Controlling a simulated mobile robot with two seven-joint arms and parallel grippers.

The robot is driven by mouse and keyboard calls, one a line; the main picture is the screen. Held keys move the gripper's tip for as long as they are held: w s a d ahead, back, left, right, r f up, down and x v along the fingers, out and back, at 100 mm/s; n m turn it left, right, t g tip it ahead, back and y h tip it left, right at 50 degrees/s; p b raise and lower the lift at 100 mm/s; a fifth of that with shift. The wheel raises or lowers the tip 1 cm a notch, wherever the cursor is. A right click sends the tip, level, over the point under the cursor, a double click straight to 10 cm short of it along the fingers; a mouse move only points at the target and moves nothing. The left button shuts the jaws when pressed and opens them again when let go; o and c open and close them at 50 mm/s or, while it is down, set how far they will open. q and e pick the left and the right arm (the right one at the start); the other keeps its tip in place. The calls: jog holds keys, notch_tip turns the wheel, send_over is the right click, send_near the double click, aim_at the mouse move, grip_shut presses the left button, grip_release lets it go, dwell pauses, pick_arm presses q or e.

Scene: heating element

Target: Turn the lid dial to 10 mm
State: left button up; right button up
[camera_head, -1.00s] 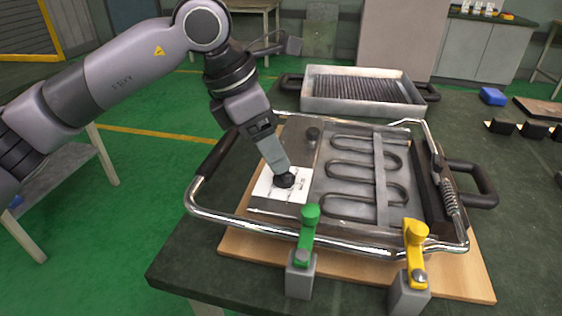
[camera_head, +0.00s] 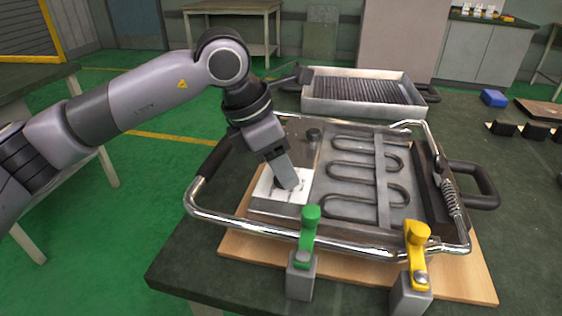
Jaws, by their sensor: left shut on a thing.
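The lid dial (camera_head: 278,184) is a small dark knob on a white scale plate (camera_head: 265,189), at the left side of the open metal grill unit (camera_head: 320,205). My left gripper (camera_head: 289,183) comes down onto it from the upper left and is shut on it. Its fingers hide most of the dial, so I cannot read the dial's setting. The marks on the plate are too small to read. My right gripper is not in view.
A second dark knob (camera_head: 313,134) stands behind the dial. A chrome handle frame (camera_head: 330,243) surrounds the unit. A green clamp (camera_head: 308,232) and a yellow clamp (camera_head: 416,250) stand at the front. A ribbed metal tray (camera_head: 365,105) lies behind.

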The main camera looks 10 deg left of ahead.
pick_arm(q)
jog(key=m+g, duration=0.1)
jog(key=m, duration=0.1)
jog(key=m+g, duration=0.1)
jog(key=m, duration=0.2)
jog(key=shift+w+m+h+p, duration=0.15)
jog(key=shift+m+h+p, duration=0.15)
jog(key=shift+p, duration=0.1)
jog(key=m+g, duration=0.1)
jog(key=m, duration=0.2)
jog(key=shift+w+r+g+p, duration=0.1)
jog(key=shift+g+p, duration=0.2)
jog(key=shift+p, duration=0.05)
jog(key=shift+m+g, duration=0.4)
jog(key=shift+m, duration=1.1)
jog(key=shift+y, duration=0.4)
jog(key=o, duration=1.1)
jog(key=shift+c, duration=0.2)
jog(key=p+v, duration=0.1)
jog(key=v, duration=0.6)
